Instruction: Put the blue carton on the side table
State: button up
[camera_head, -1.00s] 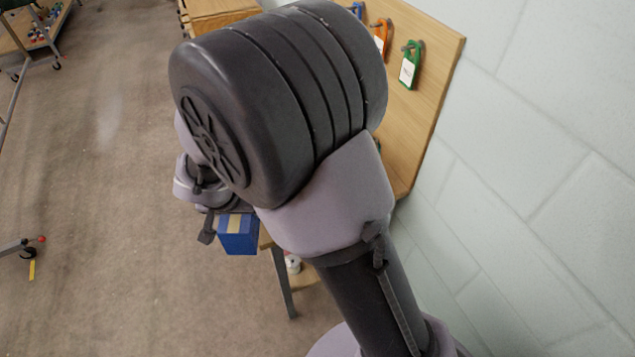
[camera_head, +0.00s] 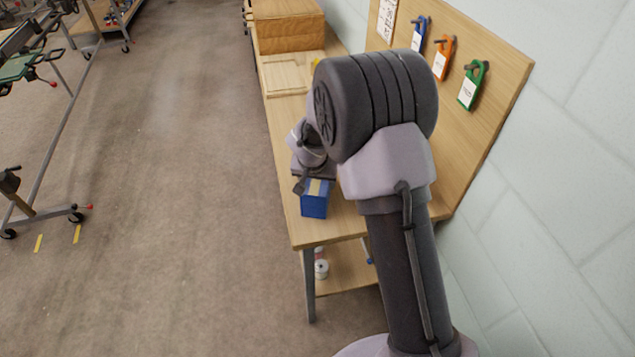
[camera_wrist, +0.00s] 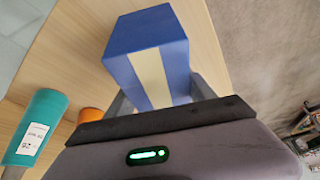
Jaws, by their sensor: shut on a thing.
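The blue carton (camera_head: 314,203), a box with a cream stripe, shows near the left edge of the wooden side table (camera_head: 285,145) in the head view. My gripper (camera_head: 315,186) is shut on it. In the wrist view the carton (camera_wrist: 150,45) sits between the two fingers, with the tabletop (camera_wrist: 75,50) behind it. I cannot tell whether the carton's underside touches the tabletop. My arm hides part of the table.
A teal cylinder (camera_wrist: 38,125) and an orange one (camera_wrist: 90,114) stand beside the gripper in the wrist view. A wooden box (camera_head: 290,35) and a shallow tray (camera_head: 284,76) occupy the table's far end. A pegboard with coloured tags (camera_head: 468,90) rises along the wall.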

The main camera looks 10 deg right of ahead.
jog(key=o, duration=1.7)
